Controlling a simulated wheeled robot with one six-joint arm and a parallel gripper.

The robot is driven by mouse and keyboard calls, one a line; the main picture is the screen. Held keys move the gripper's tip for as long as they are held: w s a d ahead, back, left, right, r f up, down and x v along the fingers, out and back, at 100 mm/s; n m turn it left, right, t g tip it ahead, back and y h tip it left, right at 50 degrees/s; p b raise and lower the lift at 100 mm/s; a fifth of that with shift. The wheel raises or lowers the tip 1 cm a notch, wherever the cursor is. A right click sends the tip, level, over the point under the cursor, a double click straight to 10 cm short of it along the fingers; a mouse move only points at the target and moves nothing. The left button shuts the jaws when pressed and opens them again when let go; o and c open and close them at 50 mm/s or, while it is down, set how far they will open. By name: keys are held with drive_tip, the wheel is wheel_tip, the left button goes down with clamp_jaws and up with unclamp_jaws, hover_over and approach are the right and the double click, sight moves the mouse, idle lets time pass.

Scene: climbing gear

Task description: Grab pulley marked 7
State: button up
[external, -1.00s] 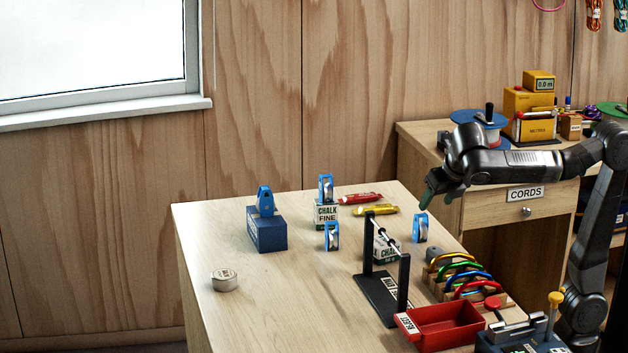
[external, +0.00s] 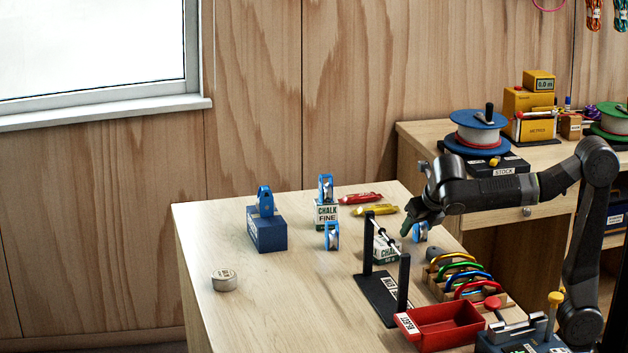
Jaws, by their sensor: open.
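Several blue pulleys are in view, and no number can be read on any of them. One pulley (external: 265,199) is on a dark blue box (external: 266,232). Another pulley (external: 325,188) is on a white and green chalk box (external: 326,215). A third pulley (external: 332,237) stands on the table in front of that box. One more pulley (external: 421,236) is at the table's right side, partly hidden behind my gripper. My gripper (external: 406,229) is open, its tips pointing down beside that pulley's upper left. I cannot tell whether they touch it.
A black stand (external: 382,290) with a rail is left of my gripper, with another chalk box (external: 386,250) behind it. A rack of coloured carabiners (external: 462,277) and a red tray (external: 444,326) are in front. Red (external: 360,198) and yellow (external: 376,210) tubes lie behind.

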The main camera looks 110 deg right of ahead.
drive_tip(key=c, duration=1.2)
drive_tip(key=shift+r, duration=0.1)
